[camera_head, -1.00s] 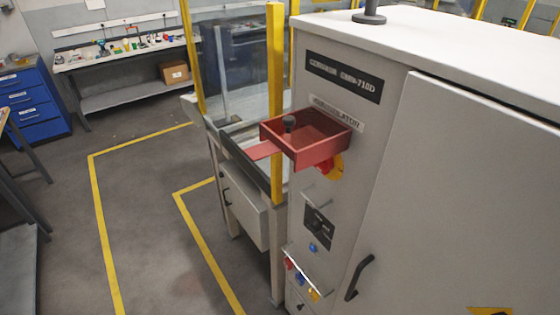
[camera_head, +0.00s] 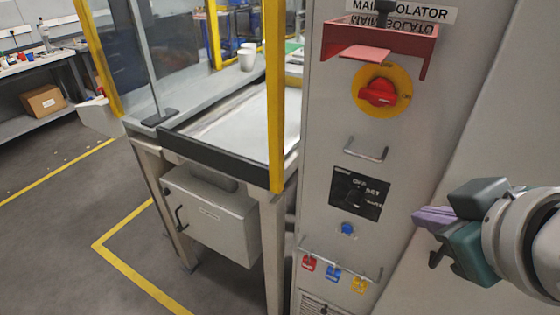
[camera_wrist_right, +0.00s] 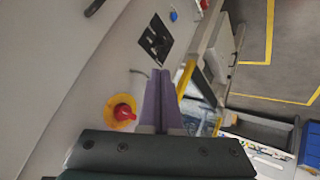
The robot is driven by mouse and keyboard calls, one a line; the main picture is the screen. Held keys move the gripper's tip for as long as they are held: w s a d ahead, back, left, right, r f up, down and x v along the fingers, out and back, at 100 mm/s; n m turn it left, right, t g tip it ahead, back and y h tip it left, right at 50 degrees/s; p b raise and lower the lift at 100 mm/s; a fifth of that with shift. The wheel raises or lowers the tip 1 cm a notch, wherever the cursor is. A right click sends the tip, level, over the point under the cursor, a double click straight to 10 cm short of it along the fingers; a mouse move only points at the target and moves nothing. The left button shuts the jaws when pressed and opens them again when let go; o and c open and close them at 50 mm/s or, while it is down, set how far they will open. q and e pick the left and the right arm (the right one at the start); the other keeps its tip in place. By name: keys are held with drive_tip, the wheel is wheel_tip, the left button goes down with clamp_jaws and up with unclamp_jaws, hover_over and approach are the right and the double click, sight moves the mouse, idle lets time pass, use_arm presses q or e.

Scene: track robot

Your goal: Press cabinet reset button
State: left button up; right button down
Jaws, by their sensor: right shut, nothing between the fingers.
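The cabinet (camera_head: 322,150) stands on the right with a blue round button (camera_head: 347,229) on its front, below a black label panel (camera_head: 359,193). The blue button also shows at the top of the right wrist view (camera_wrist_right: 173,16). My right gripper (camera_head: 422,217) is to the right of the button, apart from it, in front of the cabinet. Its purple fingers (camera_wrist_right: 163,98) are shut with nothing between them. A red rotary switch on a yellow disc (camera_head: 381,91) sits above the panel; it also shows in the right wrist view (camera_wrist_right: 122,111). My left gripper is out of view.
A red open box (camera_head: 378,37) juts out above the rotary switch. A metal handle (camera_head: 366,154) sits above the panel. Red, blue and yellow tags (camera_head: 333,275) hang from a rail below the button. A yellow post (camera_head: 275,100) and worktable stand left of the cabinet.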

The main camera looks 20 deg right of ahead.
sight(347, 230)
drive_tip(key=w+f+n+t+b, duration=0.2)
drive_tip(key=w+f+t+b, duration=0.1)
drive_tip(key=f+b, duration=0.7)
drive_tip(key=w+a+f+n+t+y+b, duration=0.1)
drive_tip(key=w+f+b, duration=0.4)
drive_tip(key=f+b, duration=0.6)
drive_tip(key=w+f+n+t+y+b, duration=0.1)
drive_tip(key=w+f+n+t+b, duration=0.3)
drive_tip(key=f+b, duration=0.7)
drive_tip(key=b, duration=0.5)
drive_tip(key=shift+a+n+t, duration=0.3)
drive_tip(key=shift+a, duration=0.05)
drive_tip(key=shift+r, duration=0.1)
drive_tip(key=w+d, duration=0.5)
drive_tip(key=d, duration=0.1)
drive_tip(key=shift+w+d+b, duration=0.3)
drive_tip(key=shift+w+d, duration=0.05)
drive_tip(key=shift+d, duration=0.05)
